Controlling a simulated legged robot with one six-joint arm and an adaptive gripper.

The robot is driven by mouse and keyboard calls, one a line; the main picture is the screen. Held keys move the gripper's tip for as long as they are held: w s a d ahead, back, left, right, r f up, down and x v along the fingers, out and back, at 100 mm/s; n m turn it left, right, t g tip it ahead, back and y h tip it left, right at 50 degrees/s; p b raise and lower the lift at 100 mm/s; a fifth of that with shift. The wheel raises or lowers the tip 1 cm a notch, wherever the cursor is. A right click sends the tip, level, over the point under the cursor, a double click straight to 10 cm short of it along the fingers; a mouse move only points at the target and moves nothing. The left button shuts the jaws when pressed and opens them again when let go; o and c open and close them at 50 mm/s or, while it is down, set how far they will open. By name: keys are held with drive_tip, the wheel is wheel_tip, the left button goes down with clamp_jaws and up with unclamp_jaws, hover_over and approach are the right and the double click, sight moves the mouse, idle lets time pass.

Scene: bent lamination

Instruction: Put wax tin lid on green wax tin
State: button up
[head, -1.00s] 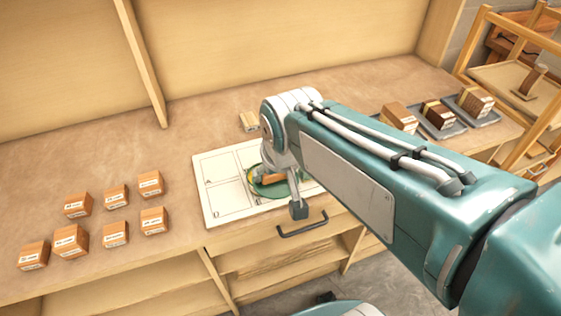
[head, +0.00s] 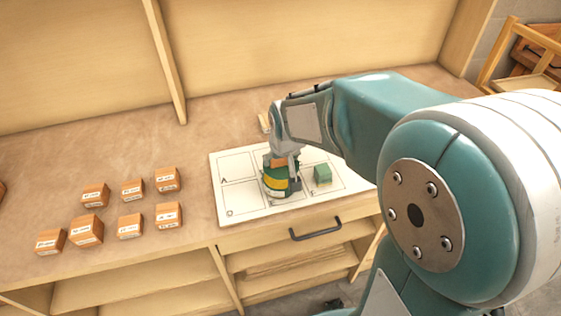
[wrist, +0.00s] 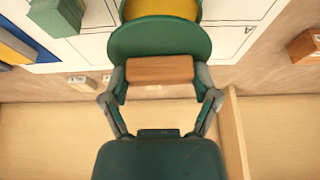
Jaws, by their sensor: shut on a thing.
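The wax tin lid (wrist: 160,38) is a dark green disc with a wooden block handle (wrist: 160,69). My gripper (wrist: 160,78) is shut on that handle, with one finger at each end; in the head view my gripper (head: 283,156) points down over the mat. The green wax tin (head: 276,184), with a yellow band, stands upright on the mat below the lid. In the wrist view the tin (wrist: 160,8) shows as yellow between green edges beyond the lid. The lid covers part of it; I cannot tell whether they touch.
A green block (head: 322,174) stands on the white lettered mat (head: 237,165), right of the tin. Several orange-brown labelled boxes (head: 130,228) stand to the left. A drawer handle (head: 315,230) is at the bench front. The worktop (head: 60,170) behind the boxes is clear.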

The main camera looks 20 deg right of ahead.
sight(283, 167)
drive_tip(key=shift+w+a+f, duration=0.45)
drive_tip(key=shift+a+f, duration=0.25)
drive_tip(key=shift+a, duration=0.05)
drive_tip(key=f, duration=0.1)
drive_tip(key=d+f, duration=0.1)
drive_tip(key=shift+d+f, duration=0.2)
drive_tip(key=shift+f, duration=0.2)
drive_tip(key=shift+d, duration=0.4)
drive_tip(key=shift+a, duration=0.1)
